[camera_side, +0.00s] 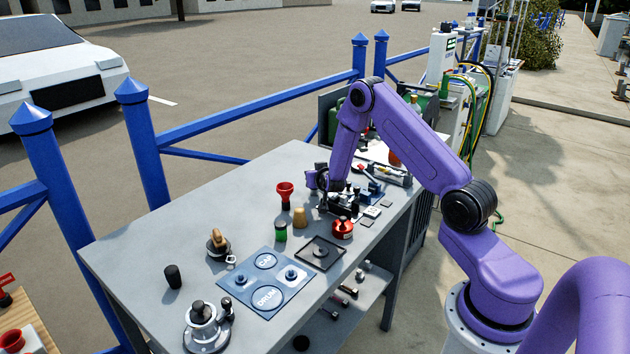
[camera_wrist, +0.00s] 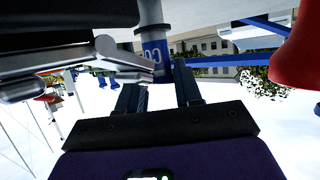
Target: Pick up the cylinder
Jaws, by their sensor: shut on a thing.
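My gripper (camera_side: 332,190) is at the far part of the table, low over a cluster of small dark parts. In the wrist view my gripper (camera_wrist: 158,88) has its two dark fingers on either side of a blue and grey cylinder (camera_wrist: 154,52) with white letters, partly hidden, and is shut on it. In the side view I cannot make out this cylinder at the gripper. A short black cylinder (camera_side: 173,276) stands apart at the near left of the table.
A silver clamp-like part (camera_wrist: 75,65) is close in the wrist view.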

